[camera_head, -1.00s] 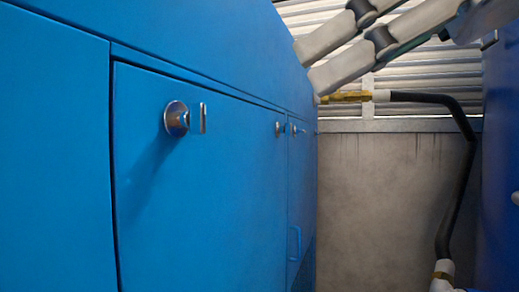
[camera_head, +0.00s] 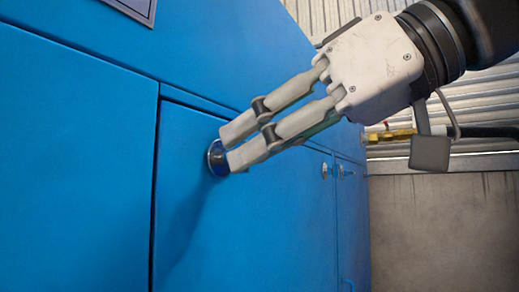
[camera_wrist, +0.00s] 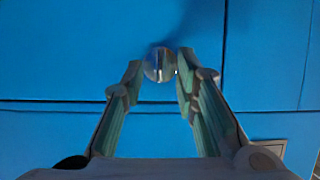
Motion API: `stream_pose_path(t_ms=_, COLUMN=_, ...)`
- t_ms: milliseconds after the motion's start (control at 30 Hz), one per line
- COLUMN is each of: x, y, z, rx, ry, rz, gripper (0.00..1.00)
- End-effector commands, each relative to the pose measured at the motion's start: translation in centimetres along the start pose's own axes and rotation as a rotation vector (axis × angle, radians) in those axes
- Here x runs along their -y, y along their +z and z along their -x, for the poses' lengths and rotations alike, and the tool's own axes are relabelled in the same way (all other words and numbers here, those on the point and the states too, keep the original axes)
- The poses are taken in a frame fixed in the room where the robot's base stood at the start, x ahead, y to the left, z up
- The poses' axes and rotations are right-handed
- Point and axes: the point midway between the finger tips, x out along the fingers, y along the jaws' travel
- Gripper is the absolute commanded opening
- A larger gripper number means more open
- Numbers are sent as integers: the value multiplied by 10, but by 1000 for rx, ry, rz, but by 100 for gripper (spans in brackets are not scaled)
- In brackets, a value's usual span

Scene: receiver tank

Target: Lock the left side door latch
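The left side door latch is a round metal knob (camera_head: 216,159) on the near blue door (camera_head: 250,220), close to its upper left corner. It also shows in the wrist view (camera_wrist: 158,63), between the tips of my fingers. My gripper (camera_head: 231,147) reaches in from the upper right with its fingertips at the latch. In the wrist view my gripper (camera_wrist: 160,68) is open, one finger on each side of the knob. The right fingertip looks very close to it; I cannot tell whether it touches. My fingers hide part of the latch in the head view.
Another latch (camera_head: 325,170) sits further along the blue cabinet wall. A brass fitting (camera_head: 390,135) with a dark hose is at the right, behind my gripper. A concrete wall (camera_head: 440,225) closes off the far end. The space below my gripper is clear.

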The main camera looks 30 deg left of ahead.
Motion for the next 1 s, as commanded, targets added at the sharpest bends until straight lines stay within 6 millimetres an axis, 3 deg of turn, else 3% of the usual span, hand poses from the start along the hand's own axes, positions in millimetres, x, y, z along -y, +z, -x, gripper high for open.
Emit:
stream_pose_path(t_ms=167, x=1, y=0, z=-12, rx=0, ry=-1, rz=0, gripper=28)
stream_pose_path(t_ms=467, x=0, y=0, z=-14, rx=0, ry=0, rz=0, gripper=28)
stream_pose_path(t_ms=600, x=0, y=0, z=-13, rx=0, ry=0, rz=0, gripper=0)
stream_pose_path(t_ms=1000, x=0, y=0, z=-14, rx=0, ry=-14, rz=-32, gripper=0)
